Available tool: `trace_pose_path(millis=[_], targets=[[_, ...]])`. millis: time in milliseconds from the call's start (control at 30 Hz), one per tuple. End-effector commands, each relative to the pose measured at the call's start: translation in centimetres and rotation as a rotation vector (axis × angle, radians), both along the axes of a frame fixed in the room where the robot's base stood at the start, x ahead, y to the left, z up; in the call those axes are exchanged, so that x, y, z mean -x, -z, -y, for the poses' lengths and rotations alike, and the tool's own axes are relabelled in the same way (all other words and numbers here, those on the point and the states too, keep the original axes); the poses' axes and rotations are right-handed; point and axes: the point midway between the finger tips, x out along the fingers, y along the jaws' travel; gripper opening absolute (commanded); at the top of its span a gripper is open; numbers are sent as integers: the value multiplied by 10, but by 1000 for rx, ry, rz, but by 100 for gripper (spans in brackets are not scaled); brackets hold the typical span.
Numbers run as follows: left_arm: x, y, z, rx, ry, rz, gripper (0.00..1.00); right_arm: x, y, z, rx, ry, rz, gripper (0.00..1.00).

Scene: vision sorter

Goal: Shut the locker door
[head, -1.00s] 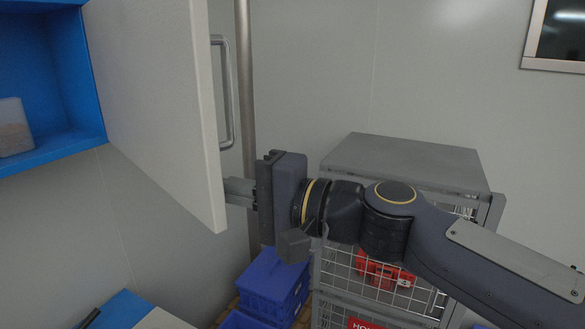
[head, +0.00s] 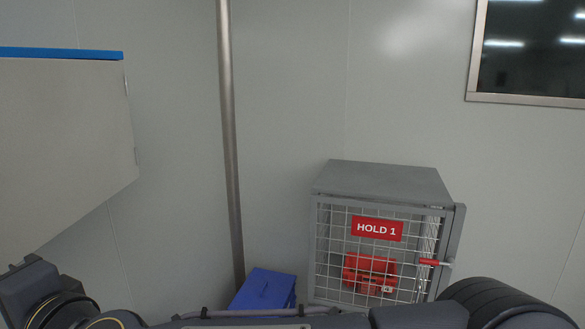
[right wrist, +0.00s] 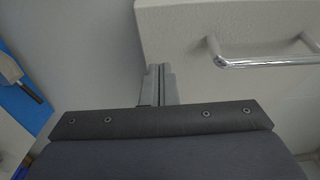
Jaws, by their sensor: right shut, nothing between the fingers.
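The locker door (head: 60,150) is a pale panel at the left of the head view, under the locker's blue top edge (head: 60,53). It covers the front, and the locker's inside does not show. I cannot tell whether it is fully flush. In the right wrist view the door (right wrist: 180,35) carries a metal bar handle (right wrist: 262,60) to the right of my fingers. My right gripper (right wrist: 158,85) is shut and empty, by the panel's edge; contact is unclear. In the head view only its body shows at the lower left, fingers hidden. My left gripper is not in view.
A grey cage marked HOLD 1 (head: 375,180) with a red latch and a red item inside stands right of centre. A blue crate (head: 264,290) sits beside it. A vertical metal pole (head: 229,140) stands against the wall. My right arm crosses the bottom.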

Motion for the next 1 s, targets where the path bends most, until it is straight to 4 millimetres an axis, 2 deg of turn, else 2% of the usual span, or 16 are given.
trace_pose_path(millis=[33, 200, 400, 633, 1000], targets=[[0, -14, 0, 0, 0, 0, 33, 1, -4, -20, 3, -5, -5, 0], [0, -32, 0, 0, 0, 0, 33, -2, -4, -67, 2, -1, -2, 0], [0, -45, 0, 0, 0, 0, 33, -9, -2, -102, 1, 1, 0, 0], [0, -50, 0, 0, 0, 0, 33, -14, 0, -119, 1, 2, 0, 0], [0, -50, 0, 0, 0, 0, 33, -14, 0, -121, 0, 1, 0, 0]])
